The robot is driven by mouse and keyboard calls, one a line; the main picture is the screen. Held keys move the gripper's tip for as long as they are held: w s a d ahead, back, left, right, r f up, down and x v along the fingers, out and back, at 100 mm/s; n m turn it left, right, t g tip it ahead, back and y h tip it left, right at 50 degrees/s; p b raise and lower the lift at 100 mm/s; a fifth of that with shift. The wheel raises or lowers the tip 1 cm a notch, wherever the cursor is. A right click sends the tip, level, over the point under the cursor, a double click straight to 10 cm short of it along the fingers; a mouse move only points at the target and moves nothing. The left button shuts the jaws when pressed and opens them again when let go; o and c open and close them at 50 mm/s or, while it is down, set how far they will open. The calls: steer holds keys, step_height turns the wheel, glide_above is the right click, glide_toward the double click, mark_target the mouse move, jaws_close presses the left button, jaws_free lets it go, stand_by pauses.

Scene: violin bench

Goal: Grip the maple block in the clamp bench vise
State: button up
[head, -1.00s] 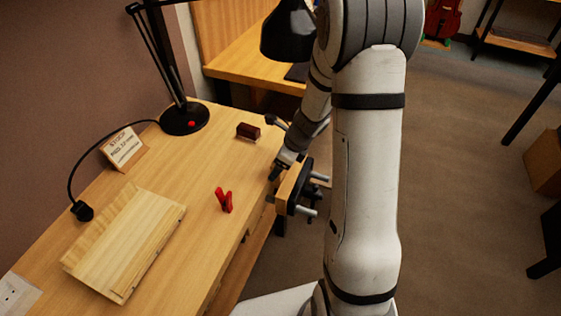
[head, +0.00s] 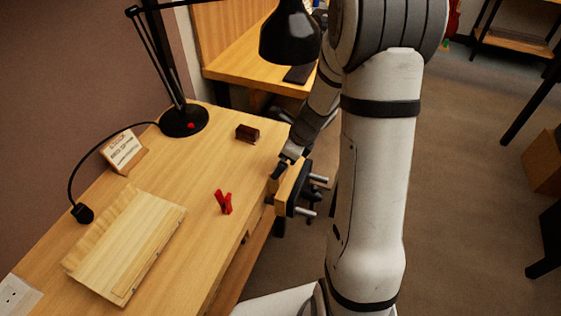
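The vise (head: 291,188) is fixed to the right edge of the bench, with a wooden jaw, a dark plate and metal rods sticking out to the right. My gripper (head: 277,174) is small and dark in the head view, pointing down at the vise's far end, close to the bench edge. I cannot tell whether it touches the vise, whether its fingers are open, or whether it holds anything. I cannot pick out a maple block with certainty. Pale wooden boards (head: 125,245) lie on the bench at the front left. A small dark red-brown block (head: 247,133) lies towards the back.
A red clip-like piece (head: 223,202) stands mid-bench (head: 190,250). A black lamp (head: 184,120) stands at the back, its shade (head: 290,40) hanging beside my arm. A small sign (head: 124,152) stands near the wall. Bare bench lies between the clip and the red-brown block.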

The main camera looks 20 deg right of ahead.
steer(key=shift+v, duration=1.8)
